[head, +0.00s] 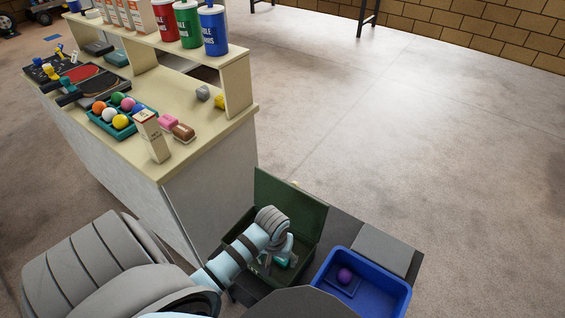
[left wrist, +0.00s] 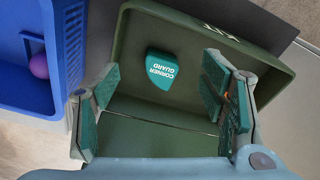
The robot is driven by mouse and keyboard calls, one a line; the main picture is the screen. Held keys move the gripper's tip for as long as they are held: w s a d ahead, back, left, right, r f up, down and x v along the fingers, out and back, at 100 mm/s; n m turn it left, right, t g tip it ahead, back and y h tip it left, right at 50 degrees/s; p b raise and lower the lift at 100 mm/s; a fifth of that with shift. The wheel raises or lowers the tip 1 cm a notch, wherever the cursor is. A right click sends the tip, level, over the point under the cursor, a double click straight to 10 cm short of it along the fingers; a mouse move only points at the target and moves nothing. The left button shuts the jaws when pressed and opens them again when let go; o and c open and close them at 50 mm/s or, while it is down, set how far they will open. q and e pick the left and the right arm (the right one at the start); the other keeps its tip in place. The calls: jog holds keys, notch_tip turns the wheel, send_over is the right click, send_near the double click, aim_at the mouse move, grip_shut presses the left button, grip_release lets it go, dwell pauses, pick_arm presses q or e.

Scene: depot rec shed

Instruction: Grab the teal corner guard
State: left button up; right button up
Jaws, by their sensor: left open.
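The teal corner guard (left wrist: 161,68) lies inside the dark green box (left wrist: 136,48), its white lettering "CORNER GUARD" upside down in the left wrist view. The box also shows in the head view, with a raised green panel (head: 300,205) at its back. My left gripper (left wrist: 160,98) is open, with its green-padded fingers apart on either side of the guard in that view. Nothing is between the fingertips that I can see as held. In the head view my left gripper (head: 278,258) is down in the box and mostly hides its inside. My right gripper is not in view.
A blue bin (head: 392,290) with a purple ball (head: 344,275) stands right of the green box. A cream counter (head: 185,150) at left holds a teal tray of colored balls (head: 118,112), paddles and a carton (head: 151,137). The floor at right is clear.

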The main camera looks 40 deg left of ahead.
pick_arm(q)
jog(key=w+a+r+n+g+b, duration=0.1)
jog(key=w+a+r+n, duration=0.15)
jog(key=w+r, duration=0.25)
jog(key=shift+n, duration=0.55)
jog(key=f+b, duration=0.1)
jog(key=f, duration=0.2)
jog(key=f+b, duration=0.2)
jog(key=f, duration=0.1)
jog(key=f+b, duration=0.2)
jog(key=f, duration=0.1)
jog(key=shift+s+d, duration=0.15)
jog(key=shift+d, duration=0.15)
jog(key=f+b, duration=0.2)
jog(key=f, duration=0.1)
jog(key=f+b, duration=0.1)
jog(key=shift+s+a+f, duration=0.2)
jog(key=shift+s, duration=0.15)
jog(key=shift+f, duration=0.35)
jog(key=shift+r, duration=0.15)
jog(key=c, duration=1.2)
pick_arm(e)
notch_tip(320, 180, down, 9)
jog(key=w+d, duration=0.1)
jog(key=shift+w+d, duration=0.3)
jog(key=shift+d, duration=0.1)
